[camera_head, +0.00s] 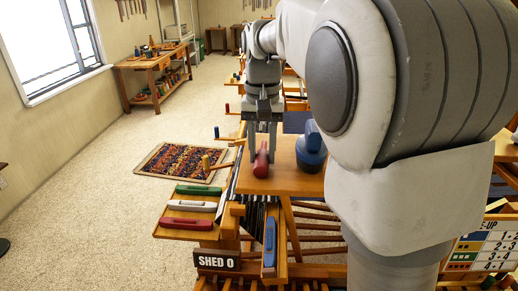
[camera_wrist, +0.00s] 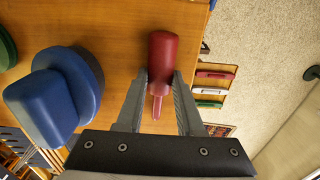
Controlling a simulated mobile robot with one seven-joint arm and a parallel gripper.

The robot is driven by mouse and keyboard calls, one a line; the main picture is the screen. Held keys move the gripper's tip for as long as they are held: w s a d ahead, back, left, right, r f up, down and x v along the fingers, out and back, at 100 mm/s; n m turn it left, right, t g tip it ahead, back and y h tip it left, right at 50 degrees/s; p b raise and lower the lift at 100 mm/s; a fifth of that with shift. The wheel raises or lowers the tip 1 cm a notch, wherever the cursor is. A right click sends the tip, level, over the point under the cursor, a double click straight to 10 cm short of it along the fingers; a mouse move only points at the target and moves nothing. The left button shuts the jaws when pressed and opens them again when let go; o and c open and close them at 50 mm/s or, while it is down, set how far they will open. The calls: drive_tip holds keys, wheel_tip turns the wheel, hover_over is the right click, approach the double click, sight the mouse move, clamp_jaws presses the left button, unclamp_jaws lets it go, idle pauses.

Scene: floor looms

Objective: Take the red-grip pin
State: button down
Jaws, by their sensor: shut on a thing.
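The red-grip pin (camera_wrist: 162,58) has a thick red handle and a thinner pinkish shaft. In the wrist view it lies between the fingers of my gripper (camera_wrist: 160,85), which is shut on it near the lower end of the handle. In the head view my gripper (camera_head: 262,150) points down over the left part of the wooden bench top, with the red pin (camera_head: 261,163) at its fingertips. I cannot tell whether the pin still touches the wood.
A blue knobbed object (camera_head: 311,152) stands close right of the pin on the bench top (camera_head: 288,181). A side tray (camera_head: 187,225) holds green, white and red shuttles. A blue shuttle (camera_head: 269,246) lies in front. A patterned rug (camera_head: 180,162) lies on open floor at left.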

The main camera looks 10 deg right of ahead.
wheel_tip(320, 180, up, 7)
drive_tip(key=p, duration=0.6)
idle(0.6)
wheel_tip(320, 180, down, 6)
drive_tip(key=b, duration=0.5)
drive_tip(key=shift+b, duration=0.35)
drive_tip(key=shift+s, duration=0.1)
